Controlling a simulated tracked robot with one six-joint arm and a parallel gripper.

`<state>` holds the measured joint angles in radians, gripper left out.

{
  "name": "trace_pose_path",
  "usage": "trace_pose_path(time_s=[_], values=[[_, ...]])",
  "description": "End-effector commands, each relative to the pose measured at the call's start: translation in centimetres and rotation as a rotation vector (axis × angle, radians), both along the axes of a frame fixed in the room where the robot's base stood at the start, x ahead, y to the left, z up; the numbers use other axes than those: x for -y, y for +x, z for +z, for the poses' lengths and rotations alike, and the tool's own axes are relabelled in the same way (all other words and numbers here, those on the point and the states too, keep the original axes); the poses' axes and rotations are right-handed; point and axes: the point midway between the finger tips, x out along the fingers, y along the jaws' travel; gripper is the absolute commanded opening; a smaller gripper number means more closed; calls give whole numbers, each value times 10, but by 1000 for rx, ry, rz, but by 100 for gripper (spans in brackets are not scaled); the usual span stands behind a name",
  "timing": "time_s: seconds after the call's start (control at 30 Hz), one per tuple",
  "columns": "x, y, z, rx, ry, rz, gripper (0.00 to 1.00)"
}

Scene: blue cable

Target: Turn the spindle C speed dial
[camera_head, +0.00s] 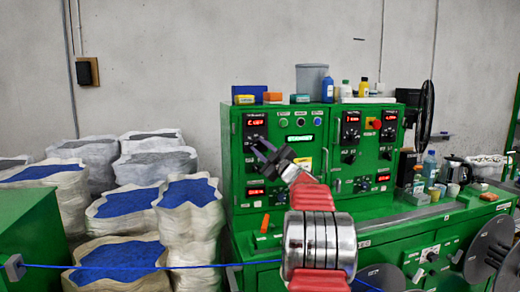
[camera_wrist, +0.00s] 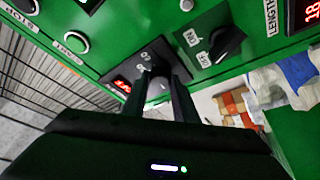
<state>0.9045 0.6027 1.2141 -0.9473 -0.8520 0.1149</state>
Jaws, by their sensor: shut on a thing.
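The green control cabinet (camera_head: 300,203) stands ahead with black dial panels on its face. In the head view my gripper (camera_head: 258,150) is in front of the left part of the cabinet, just below a red display (camera_head: 255,122). The gripper hides the dial there. In the wrist view my gripper (camera_wrist: 159,88) is shut on a grey dial knob (camera_wrist: 158,90), with one finger on each side. The knob sits on a black panel (camera_wrist: 150,61) beside a small red display (camera_wrist: 122,84). The fingers hide most of the knob, and its pointer cannot be made out.
A black rotary switch (camera_wrist: 227,42) and a push button (camera_wrist: 76,42) are close by. More dials fill the right panel (camera_head: 351,130). White sacks of blue material (camera_head: 188,195) stand at left. A blue cable (camera_head: 130,267) runs across low in front.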

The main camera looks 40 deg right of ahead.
Motion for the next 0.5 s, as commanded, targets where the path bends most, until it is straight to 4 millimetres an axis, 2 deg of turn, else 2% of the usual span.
trace_pose_path(time_s=[0.1, 0.13, 0.37, 0.5], values=[[-5, 3, 1, 1, -3, 10, 4], [-5, 3, 0, 1, -3, 10, 27], [-3, 2, 0, 1, -1, 6, 43], [-2, 1, 0, 1, 0, 4, 45]])
